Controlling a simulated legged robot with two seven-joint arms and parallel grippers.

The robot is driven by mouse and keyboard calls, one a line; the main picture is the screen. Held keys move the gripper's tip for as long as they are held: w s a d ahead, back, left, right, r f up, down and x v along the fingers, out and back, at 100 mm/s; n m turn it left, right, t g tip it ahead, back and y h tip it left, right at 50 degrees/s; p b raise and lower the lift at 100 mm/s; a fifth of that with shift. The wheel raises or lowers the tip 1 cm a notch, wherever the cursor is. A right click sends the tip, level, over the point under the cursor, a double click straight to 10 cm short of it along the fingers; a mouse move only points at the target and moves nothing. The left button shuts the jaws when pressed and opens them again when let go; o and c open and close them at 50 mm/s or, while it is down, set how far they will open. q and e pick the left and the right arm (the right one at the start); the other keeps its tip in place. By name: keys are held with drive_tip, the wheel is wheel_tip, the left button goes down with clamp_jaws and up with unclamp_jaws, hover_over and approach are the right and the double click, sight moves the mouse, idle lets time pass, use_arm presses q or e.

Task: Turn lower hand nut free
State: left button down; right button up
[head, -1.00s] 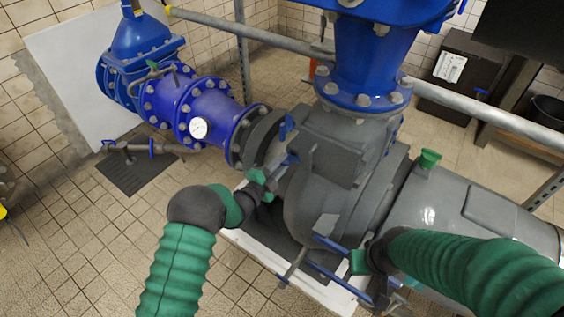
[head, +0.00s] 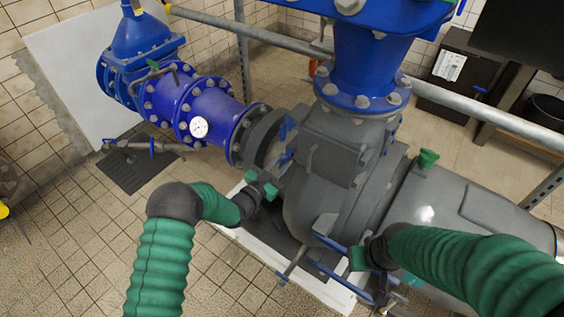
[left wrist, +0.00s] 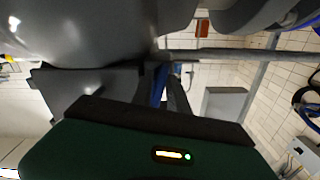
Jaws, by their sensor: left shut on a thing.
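The grey pump housing (head: 318,190) fills the middle of the head view. A blue upper hand nut (head: 287,128) and a blue lower hand nut (head: 283,163) show on its left side. My left gripper (head: 263,186), with green finger pads, is shut at the lower end of the lower nut. In the left wrist view a blue bar (left wrist: 160,84) stands beyond the dark gripper edge; the fingertips' contact is hidden. My right gripper (head: 359,259) is beside a blue bar (head: 331,243) at the housing's lower front; its jaw gap is unclear.
A blue pipe with a gauge (head: 199,127) runs to the left. A blue flanged column (head: 367,65) rises above the housing. A grey rail (head: 480,119) crosses behind.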

use_arm(q)
drive_tip(key=shift+f+n, duration=0.15)
drive_tip(key=shift+n, duration=1.05)
drive_tip(key=c, duration=1.5)
unclamp_jaws()
drive_tip(key=shift+s, duration=0.1)
drive_tip(key=p+v, duration=0.4)
drive_tip(key=v, duration=1.2)
drive_tip(key=shift+s+a, duration=0.25)
